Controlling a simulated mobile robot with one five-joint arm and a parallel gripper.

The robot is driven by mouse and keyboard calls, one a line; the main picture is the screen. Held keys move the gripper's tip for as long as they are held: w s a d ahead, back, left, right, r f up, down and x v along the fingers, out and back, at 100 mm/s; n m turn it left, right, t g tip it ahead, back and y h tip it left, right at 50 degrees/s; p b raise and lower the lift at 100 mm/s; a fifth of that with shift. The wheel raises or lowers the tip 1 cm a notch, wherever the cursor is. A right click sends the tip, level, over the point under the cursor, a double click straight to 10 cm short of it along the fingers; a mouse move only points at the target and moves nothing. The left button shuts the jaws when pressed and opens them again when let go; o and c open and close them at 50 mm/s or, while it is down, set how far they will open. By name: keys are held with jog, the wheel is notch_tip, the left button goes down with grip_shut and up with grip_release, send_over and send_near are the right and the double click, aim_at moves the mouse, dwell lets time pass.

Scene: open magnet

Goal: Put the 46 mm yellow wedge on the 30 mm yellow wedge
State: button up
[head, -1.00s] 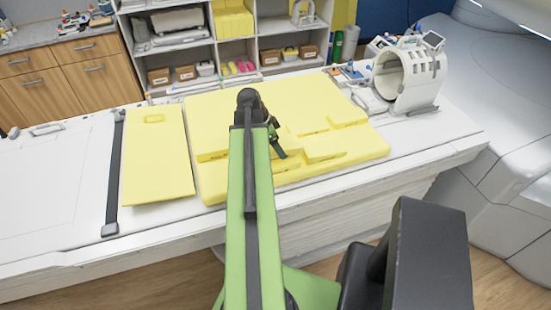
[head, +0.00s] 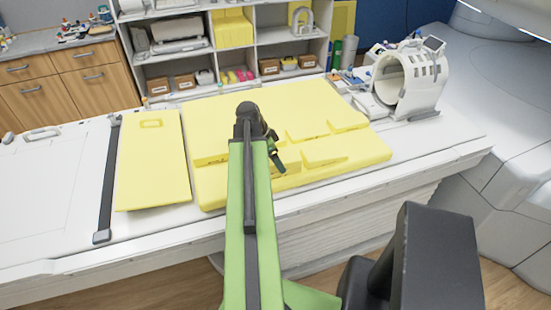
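Several yellow wedges lie on a large yellow pad (head: 300,98). One wedge (head: 325,155) is near the pad's front right, one (head: 307,132) lies behind it, another (head: 348,121) is at the right, and one (head: 209,159) is left of my arm. I cannot tell by size which are the 46 mm and 30 mm ones. My gripper (head: 280,167) is over the pad's front middle, just left of the front right wedge. Its fingers are small and dark. I cannot tell whether they are open or hold anything. My arm hides part of the pad.
A flat yellow board (head: 152,170) and a dark strap bar (head: 108,185) lie left on the white table (head: 50,200). A white ring-shaped coil (head: 412,80) stands at the right end. Shelves (head: 225,60) stand behind. The table's left part is mostly clear.

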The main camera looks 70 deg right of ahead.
jog(key=shift+o, duration=0.7)
jog(key=shift+r+p, duration=0.55)
jog(key=p+v, duration=1)
jog(key=v, duration=0.1)
jog(key=shift+w+r+p, duration=0.15)
jog(key=shift+r+p, duration=0.05)
jog(key=shift+p, duration=0.1)
jog(key=shift+a, duration=0.15)
